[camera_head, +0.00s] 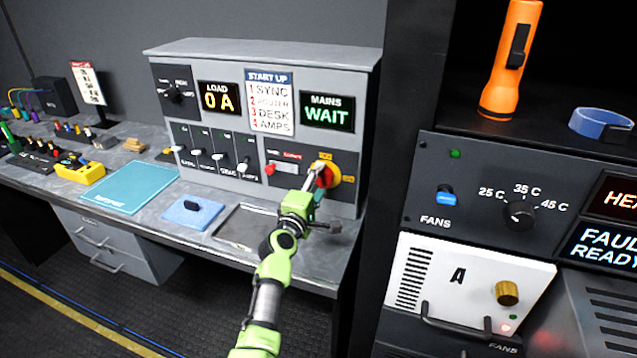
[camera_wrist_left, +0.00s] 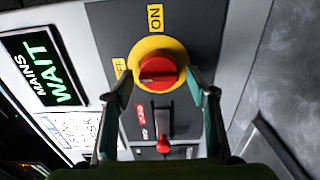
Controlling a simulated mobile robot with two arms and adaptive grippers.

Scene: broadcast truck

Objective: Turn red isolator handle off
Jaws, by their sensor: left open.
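The red isolator handle (camera_head: 325,177) sits on a round yellow plate on the grey power panel (camera_head: 220,130). In the left wrist view the red handle (camera_wrist_left: 158,70) stands out from its yellow disc (camera_wrist_left: 172,46), with an "ON" label (camera_wrist_left: 155,17) and a partly hidden "OFF" label (camera_wrist_left: 119,67) beside it. My left gripper (camera_head: 318,190) is at the handle, its fingers partly covering it. In the wrist view my left gripper (camera_wrist_left: 160,82) is open, with one finger on each side of the handle. Whether the fingers touch it cannot be told. My right gripper is not in view.
A small red lever (camera_wrist_left: 163,147) sits close to the isolator. A rack (camera_head: 470,190) stands at the right.

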